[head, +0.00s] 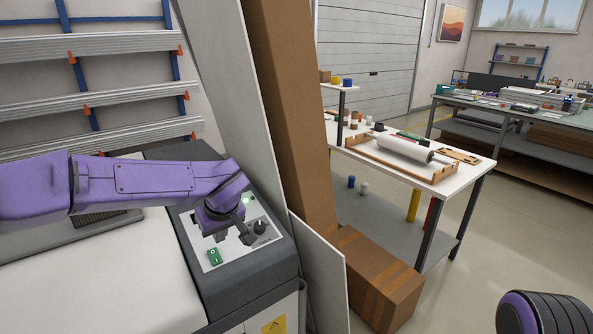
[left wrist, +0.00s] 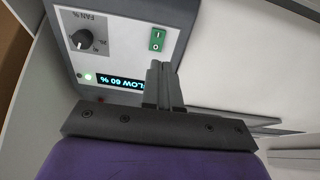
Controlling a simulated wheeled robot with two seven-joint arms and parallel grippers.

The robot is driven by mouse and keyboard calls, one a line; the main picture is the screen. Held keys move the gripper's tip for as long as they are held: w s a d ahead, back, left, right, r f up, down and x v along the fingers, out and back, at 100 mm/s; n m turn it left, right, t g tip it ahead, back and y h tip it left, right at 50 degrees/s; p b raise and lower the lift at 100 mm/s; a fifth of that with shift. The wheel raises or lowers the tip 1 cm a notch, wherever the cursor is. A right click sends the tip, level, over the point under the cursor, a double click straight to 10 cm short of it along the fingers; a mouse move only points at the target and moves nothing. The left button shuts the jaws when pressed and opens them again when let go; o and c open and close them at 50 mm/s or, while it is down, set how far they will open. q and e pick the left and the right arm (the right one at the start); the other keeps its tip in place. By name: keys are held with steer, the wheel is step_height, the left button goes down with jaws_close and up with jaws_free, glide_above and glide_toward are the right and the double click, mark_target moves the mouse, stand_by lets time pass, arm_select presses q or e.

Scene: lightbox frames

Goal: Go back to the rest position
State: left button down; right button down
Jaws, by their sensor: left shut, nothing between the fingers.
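My left arm is purple and comes in from the left in the head view. Its gripper (head: 246,237) hangs over the control panel (head: 211,256) of a grey and white machine. In the left wrist view the gripper (left wrist: 163,70) is shut and empty, its fingers together just below the green rocker switch (left wrist: 157,40). I cannot tell whether they touch the panel. A purple and black part of me shows at the bottom right of the head view; my right gripper does not show.
A tall brown carton (head: 290,110) and pale boards lean right beside the machine. Another carton (head: 378,278) lies on the floor. A white table (head: 465,165) with a roll on a wooden stand is further right. Open floor (head: 480,255) lies at the right.

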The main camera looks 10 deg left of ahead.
arm_select(q)
steer(key=s+a+f+n+t+y+b, duration=0.15)
steer(key=s+f, duration=0.25)
steer(key=f, duration=0.8)
steer(key=s+f+n+t+y+b, duration=0.1)
steer(key=s+f+n+t+b, duration=0.2)
steer(key=f, duration=0.9)
steer(key=s+f+m+g+h+b, duration=0.1)
steer(key=s+f+m, duration=0.1)
steer(key=s+f, duration=0.4)
steer(key=s+f+m+g, duration=0.2)
steer(key=s+f, duration=0.4)
steer(key=s, duration=0.7)
steer(key=s+f+m+g+h+b, duration=0.1)
steer(key=s+f+m, duration=0.2)
steer(key=s+f, duration=0.4)
steer(key=s+a, duration=0.1)
steer(key=s, duration=0.1)
steer(key=shift+s+g+h+b, duration=0.3)
steer(key=shift+g+h, duration=0.05)
